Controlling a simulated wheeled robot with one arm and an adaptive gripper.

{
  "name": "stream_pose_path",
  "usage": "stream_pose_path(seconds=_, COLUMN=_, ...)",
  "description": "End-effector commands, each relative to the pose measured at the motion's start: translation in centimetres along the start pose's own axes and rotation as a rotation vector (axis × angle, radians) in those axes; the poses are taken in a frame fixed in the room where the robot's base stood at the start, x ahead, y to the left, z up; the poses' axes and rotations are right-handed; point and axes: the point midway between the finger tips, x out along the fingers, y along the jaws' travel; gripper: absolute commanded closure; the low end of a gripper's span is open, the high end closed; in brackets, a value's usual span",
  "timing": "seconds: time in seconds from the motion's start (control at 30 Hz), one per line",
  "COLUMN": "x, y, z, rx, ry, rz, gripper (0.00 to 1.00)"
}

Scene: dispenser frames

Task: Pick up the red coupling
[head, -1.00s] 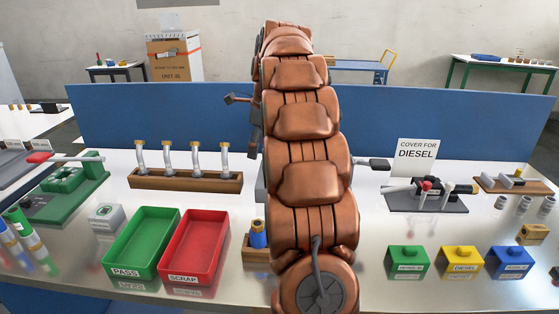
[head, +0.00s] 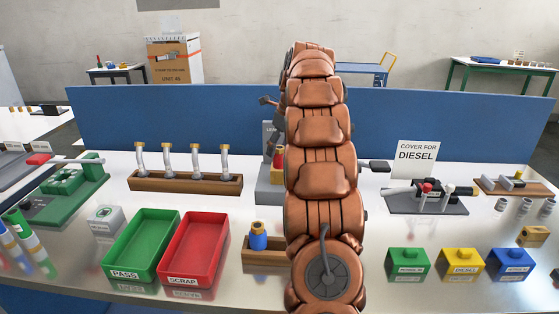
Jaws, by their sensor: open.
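A small red piece (head: 279,154), which may be the red coupling, shows beside my arm with a brass-coloured part near it. It is at a grey stand (head: 270,188) behind the work area, and my arm hides most of it. A blue coupling (head: 258,238) with a brass top stands upright in a wooden holder (head: 262,256). My arm hides the right part of that holder. My gripper (head: 270,118) shows only as dark parts left of my copper arm, above the grey stand. It is open, and I see nothing held in it.
A green PASS tray (head: 122,268) and a red SCRAP tray (head: 178,270) stand at front left. A wooden rack (head: 185,181) with several upright hoses stands behind them. Green, yellow (head: 462,264) and blue lidded boxes stand at front right. A blue panel (head: 430,125) closes the back.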

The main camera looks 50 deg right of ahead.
Motion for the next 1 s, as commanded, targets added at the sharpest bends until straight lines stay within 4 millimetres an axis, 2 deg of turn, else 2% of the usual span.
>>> stream_pose_path(seconds=0.4, x=4.6, y=-0.6, z=-0.2, rx=0.002, ry=0.002, rz=0.002, gripper=0.27)
stream_pose_path(seconds=0.63, x=4.8, y=-0.6, z=-0.1, rx=0.000, ry=0.001, rz=0.001, gripper=0.27)
stream_pose_path(seconds=1.0, x=4.8, y=-0.6, z=-0.1, rx=0.000, ry=0.000, rz=0.001, gripper=0.66)
